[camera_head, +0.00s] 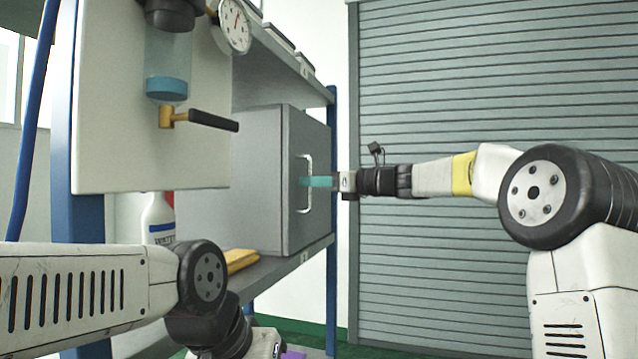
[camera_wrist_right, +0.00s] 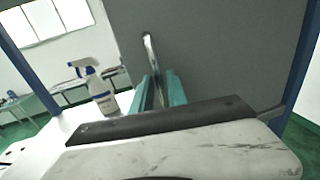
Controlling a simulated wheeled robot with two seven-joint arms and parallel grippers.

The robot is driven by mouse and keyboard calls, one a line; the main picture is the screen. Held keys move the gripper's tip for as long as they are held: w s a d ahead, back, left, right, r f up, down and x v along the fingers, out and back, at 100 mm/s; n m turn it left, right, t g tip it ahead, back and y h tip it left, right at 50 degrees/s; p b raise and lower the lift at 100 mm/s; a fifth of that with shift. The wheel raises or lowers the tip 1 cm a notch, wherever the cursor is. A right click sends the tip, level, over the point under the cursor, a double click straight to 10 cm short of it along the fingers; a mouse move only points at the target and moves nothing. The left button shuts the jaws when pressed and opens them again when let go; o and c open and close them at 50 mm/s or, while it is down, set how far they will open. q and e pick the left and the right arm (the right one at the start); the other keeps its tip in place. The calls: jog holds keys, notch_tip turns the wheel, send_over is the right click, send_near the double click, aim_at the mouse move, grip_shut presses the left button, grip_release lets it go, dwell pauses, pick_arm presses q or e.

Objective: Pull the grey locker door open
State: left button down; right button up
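The grey locker (camera_head: 262,170) stands on a shelf of the blue-framed rack. Its door (camera_head: 303,225) looks shut and has a pale upright bar handle (camera_head: 308,160). My right gripper (camera_head: 318,182) reaches the handle from the right with its teal fingers. In the right wrist view, the handle (camera_wrist_right: 150,50) runs down between the two fingers (camera_wrist_right: 160,88). The fingers stand apart around the bar, and a narrow gap shows beside it. My left arm is at lower left. Its gripper is mostly cut off by the bottom edge, where only a purple patch shows.
A board (camera_head: 110,110) with a brass valve (camera_head: 185,117) and a gauge (camera_head: 234,27) stands left of the locker. A spray bottle (camera_head: 158,218) and a yellow cloth (camera_head: 240,260) are near the locker. A roller shutter (camera_head: 450,80) is behind; space before the door holds only my right arm.

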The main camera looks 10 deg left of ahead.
jog(key=shift+w+a, duration=0.2)
jog(key=shift+a, duration=0.4)
grip_shut()
dwell(1.1)
